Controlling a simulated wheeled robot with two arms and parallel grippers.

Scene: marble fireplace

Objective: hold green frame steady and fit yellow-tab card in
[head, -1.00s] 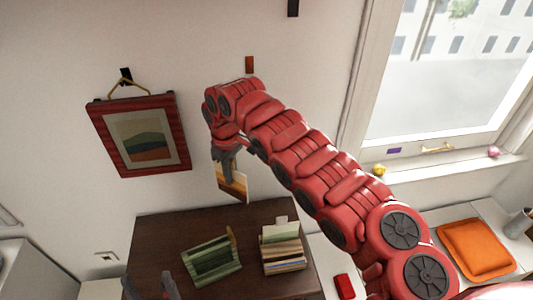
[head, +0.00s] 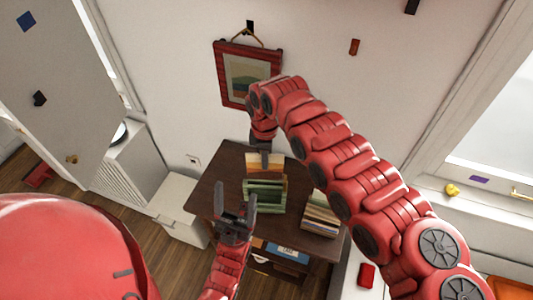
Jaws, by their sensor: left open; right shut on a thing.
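The green frame (head: 265,207) stands on the dark brown table, its slatted front towards me. My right gripper (head: 265,152) comes down from above and is shut on a card (head: 255,164) with yellow and orange bands. The card is upright just behind the frame's top edge in this view; I cannot tell whether it touches the frame. The card's lower part is hidden, and I cannot make out its yellow tab. My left gripper (head: 235,203) is open and empty, fingers pointing up, in front of the frame's left end, and seems apart from it.
A box of upright cards (head: 321,214) stands right of the frame on the table (head: 218,180). A red-framed picture (head: 247,75) hangs on the wall behind my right arm. A blue label (head: 287,252) shows at the table's front. A red object (head: 367,275) lies at lower right.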

